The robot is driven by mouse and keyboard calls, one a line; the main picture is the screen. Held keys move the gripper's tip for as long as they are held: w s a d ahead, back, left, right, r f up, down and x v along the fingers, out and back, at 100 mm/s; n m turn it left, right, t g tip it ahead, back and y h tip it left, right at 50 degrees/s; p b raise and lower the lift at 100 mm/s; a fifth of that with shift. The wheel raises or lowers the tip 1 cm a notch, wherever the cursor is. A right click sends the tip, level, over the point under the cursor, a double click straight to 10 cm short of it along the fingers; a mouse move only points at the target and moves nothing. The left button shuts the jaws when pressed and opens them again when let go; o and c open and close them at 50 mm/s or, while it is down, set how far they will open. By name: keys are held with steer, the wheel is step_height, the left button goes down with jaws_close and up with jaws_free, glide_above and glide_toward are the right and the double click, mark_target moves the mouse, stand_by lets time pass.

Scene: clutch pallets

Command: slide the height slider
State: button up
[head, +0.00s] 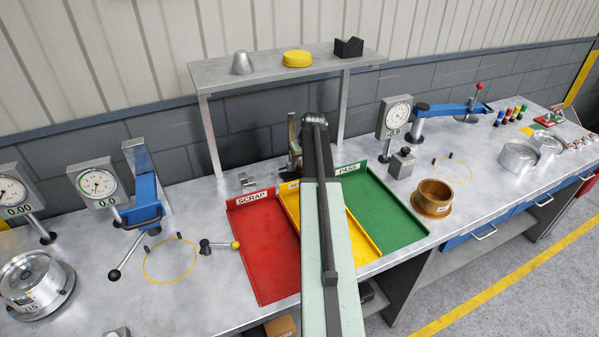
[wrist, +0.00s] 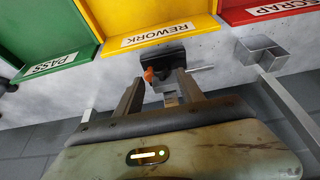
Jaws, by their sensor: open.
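In the wrist view, a small dark fixture (wrist: 163,57) with an orange knob (wrist: 148,75) stands on the bench beside the REWORK tray. It looks like the height slider, but its full shape is hidden. My gripper (wrist: 158,82) is open, its two fingers reaching toward the fixture with the knob seen between them. I cannot tell whether the fingers touch it. In the head view my arm covers most of this spot.
The red SCRAP tray (head: 268,270), yellow REWORK tray (head: 358,236) and green PASS tray (head: 388,215) lie close by. A raised shelf (head: 220,72) on legs stands behind. A brass ring (head: 432,198) and dial gauges (head: 97,183) flank the trays.

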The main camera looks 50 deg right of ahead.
mark_target(299, 168)
steer(key=b+x, duration=0.3)
steer(key=x, duration=0.1)
steer(key=shift+w+f, duration=0.1)
steer(key=shift+f, duration=0.25)
steer(key=shift+r, duration=0.1)
jaws_close()
stand_by(0.9)
